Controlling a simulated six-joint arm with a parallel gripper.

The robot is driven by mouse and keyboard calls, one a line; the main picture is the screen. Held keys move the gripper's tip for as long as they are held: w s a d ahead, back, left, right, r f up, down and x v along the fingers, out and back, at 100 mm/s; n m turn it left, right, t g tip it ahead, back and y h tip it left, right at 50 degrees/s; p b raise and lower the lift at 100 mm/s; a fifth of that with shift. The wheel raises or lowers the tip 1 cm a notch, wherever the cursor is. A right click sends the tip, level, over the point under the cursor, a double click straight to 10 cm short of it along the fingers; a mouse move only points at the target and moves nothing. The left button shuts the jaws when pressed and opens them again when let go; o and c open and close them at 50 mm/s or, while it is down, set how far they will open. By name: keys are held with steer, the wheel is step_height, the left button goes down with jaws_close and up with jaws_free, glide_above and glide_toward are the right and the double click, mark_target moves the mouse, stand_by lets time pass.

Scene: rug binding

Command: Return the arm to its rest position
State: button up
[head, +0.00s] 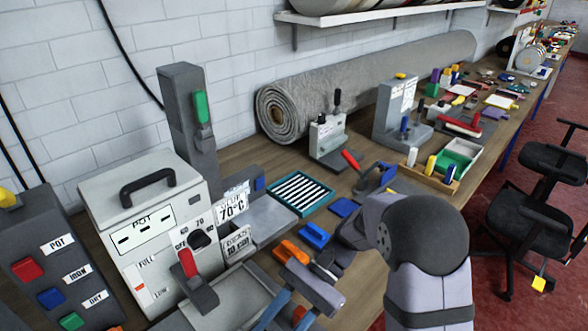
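My arm rises at the lower right, with lavender links and a large dark round joint. It bends left over the front edge of the bench (240,157).
A grey pot machine (150,215) and button box (50,268) stand left. A slatted teal tray (301,193), clamp press (327,140) and grey upright stand (396,103) occupy the bench. A rolled rug (370,75) lies behind. A black chair (545,200) stands right on red floor.

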steer(key=d+f+n+t+h, duration=0.1)
steer(key=d, duration=0.1)
steer(key=s+d+f+n+t+h, duration=0.1)
steer(key=d+h, duration=0.1)
steer(key=d, duration=0.1)
steer(key=s+d+f+t+h, duration=0.1)
steer(key=d, duration=0.2)
steer(key=shift+d+n+p, duration=0.2)
steer(key=shift+n+p, duration=0.1)
steer(key=shift+n, duration=0.1)
steer(key=d+f+n+t+h, duration=0.1)
steer(key=d+n+t+h, duration=0.3)
steer(key=d, duration=0.7)
steer(key=shift+w+f+n+t+h, duration=0.25)
steer(key=shift+n+t+h, duration=0.25)
steer(key=shift+t, duration=0.4)
